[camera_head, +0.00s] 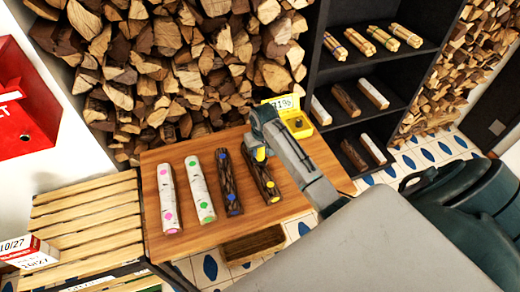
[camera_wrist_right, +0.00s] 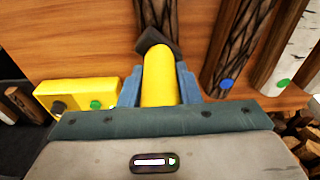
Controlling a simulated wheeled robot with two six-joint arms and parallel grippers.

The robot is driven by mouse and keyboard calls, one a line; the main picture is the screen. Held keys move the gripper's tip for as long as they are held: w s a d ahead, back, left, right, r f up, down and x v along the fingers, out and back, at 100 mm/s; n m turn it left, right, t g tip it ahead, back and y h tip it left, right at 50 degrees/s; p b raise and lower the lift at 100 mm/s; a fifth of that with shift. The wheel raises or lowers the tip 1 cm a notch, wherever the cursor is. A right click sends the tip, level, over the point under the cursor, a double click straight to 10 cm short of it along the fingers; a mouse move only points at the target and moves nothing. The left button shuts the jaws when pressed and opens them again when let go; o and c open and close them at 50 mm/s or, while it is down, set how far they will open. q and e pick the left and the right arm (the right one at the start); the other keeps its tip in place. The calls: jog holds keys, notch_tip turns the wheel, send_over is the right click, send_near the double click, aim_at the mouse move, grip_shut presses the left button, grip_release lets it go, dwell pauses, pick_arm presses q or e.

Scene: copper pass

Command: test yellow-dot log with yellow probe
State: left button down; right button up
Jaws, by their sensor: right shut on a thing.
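The yellow-dot log (camera_head: 261,180) is a dark-barked log, the rightmost in a row of logs on the wooden table (camera_head: 190,240). Its far end is hidden behind my right gripper (camera_head: 259,150). The right gripper is shut on the yellow probe (camera_wrist_right: 158,78), which has a dark pointed head. In the right wrist view the head overlaps the end of the yellow-dot log (camera_wrist_right: 157,14); I cannot tell whether they touch. The yellow meter box (camera_head: 297,124) stands on the table's back right, with a display panel showing digits, apparently 21%. My left gripper is out of view.
Beside it lie a blue-dot dark log (camera_head: 228,183), a green-dot birch log (camera_head: 200,190) and a pink-dot birch log (camera_head: 169,200). A dark shelf (camera_head: 390,60) with more logs stands behind right. Stacked firewood (camera_head: 150,70) fills the back. A slatted wooden surface (camera_head: 85,220) adjoins left.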

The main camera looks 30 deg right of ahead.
jog(key=shift+f, duration=0.55)
dwell(1.9)
jog(key=shift+r, duration=0.1)
jog(key=shift+r, duration=3.45)
